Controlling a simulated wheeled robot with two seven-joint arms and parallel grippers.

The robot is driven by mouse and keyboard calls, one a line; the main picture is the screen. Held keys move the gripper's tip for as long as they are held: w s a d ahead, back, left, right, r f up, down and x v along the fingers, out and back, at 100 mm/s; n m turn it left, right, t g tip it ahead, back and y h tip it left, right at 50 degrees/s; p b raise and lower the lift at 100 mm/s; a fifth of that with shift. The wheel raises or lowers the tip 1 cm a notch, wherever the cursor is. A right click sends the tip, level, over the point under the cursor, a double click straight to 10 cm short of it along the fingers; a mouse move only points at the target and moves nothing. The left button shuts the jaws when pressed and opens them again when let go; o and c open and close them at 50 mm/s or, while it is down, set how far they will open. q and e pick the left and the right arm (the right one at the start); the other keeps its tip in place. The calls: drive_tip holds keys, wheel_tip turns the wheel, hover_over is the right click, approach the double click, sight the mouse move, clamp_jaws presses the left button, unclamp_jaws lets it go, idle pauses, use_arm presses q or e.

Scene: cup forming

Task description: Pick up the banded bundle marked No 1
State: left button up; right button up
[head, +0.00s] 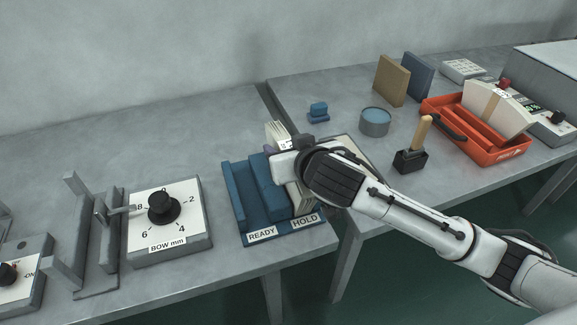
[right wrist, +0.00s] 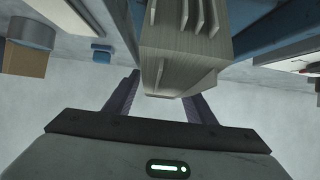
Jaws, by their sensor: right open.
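A pale bundle of thin strips (head: 276,132) stands in the HOLD side of the blue two-lane tray (head: 237,199), largely hidden behind my right gripper. A small mark shows on it, too small to read. In the right wrist view the pale bundle (right wrist: 182,52) reaches down between the two dark fingers of my right gripper (right wrist: 160,100). The fingers are open, with a gap visible on the left side; contact on the right side cannot be told. The tray's READY side is empty. My left gripper is not in view.
A dial box marked BOW mm (head: 193,245) and a metal fixture (head: 97,240) stand left of the tray. On the right table are a round tin (head: 375,128), a wooden-handled brush (head: 412,158) and a red tray (head: 490,148) holding pale pieces. A gap separates the tables.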

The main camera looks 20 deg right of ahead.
drive_tip(key=shift+x, duration=1.2)
clamp_jaws()
drive_tip(key=shift+r, duration=0.15)
